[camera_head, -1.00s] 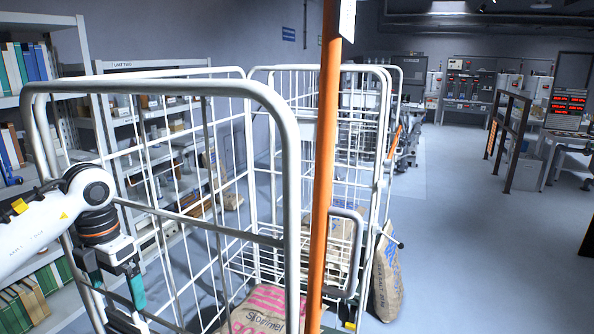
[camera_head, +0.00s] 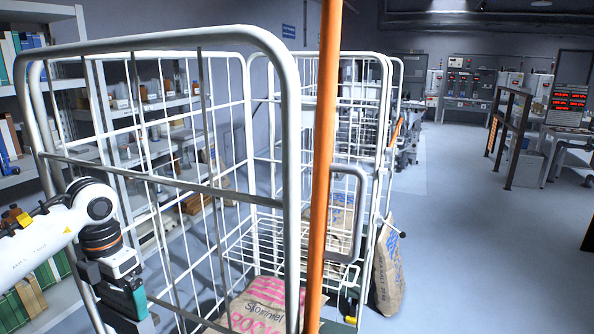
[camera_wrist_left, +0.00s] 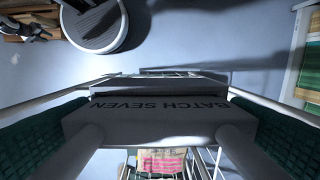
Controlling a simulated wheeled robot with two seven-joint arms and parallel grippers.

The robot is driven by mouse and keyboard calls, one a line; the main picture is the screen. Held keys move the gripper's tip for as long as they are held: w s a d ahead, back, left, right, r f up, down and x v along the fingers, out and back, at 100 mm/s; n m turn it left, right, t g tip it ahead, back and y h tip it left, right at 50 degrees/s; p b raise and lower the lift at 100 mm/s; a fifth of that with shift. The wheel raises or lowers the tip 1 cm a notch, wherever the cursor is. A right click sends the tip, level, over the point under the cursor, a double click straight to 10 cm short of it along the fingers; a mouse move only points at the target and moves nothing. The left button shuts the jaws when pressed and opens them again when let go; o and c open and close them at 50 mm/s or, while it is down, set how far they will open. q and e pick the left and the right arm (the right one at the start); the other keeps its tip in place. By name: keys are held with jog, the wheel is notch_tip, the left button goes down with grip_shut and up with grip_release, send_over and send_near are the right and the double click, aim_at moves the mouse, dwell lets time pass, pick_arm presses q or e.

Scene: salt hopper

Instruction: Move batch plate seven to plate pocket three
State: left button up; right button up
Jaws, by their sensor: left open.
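The batch seven plate (camera_wrist_left: 150,118) is a pale grey block with dark "BATCH SEVEN" lettering, upside down in the left wrist view. It lies between the two dark green finger pads of my left gripper (camera_wrist_left: 155,140), which is open around it; I cannot tell whether a pad touches it. In the head view my left gripper (camera_head: 121,300) points down at the lower left, beside the near wire cage, and the plate cannot be made out there. I cannot identify plate pocket three in either view.
A tall white wire cage trolley (camera_head: 287,150) fills the middle left, with a pink-lettered sack (camera_head: 262,300) inside. An orange pole (camera_head: 324,150) stands before it. Another sack (camera_head: 389,268) leans at the cage's right.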

dwell(0.4)
pick_arm(q)
jog(key=shift+c, duration=0.2)
jog(key=c, duration=0.9)
jog(key=shift+r+p, duration=2.2)
jog(key=shift+r, duration=0.85)
jog(key=shift+f, duration=0.15)
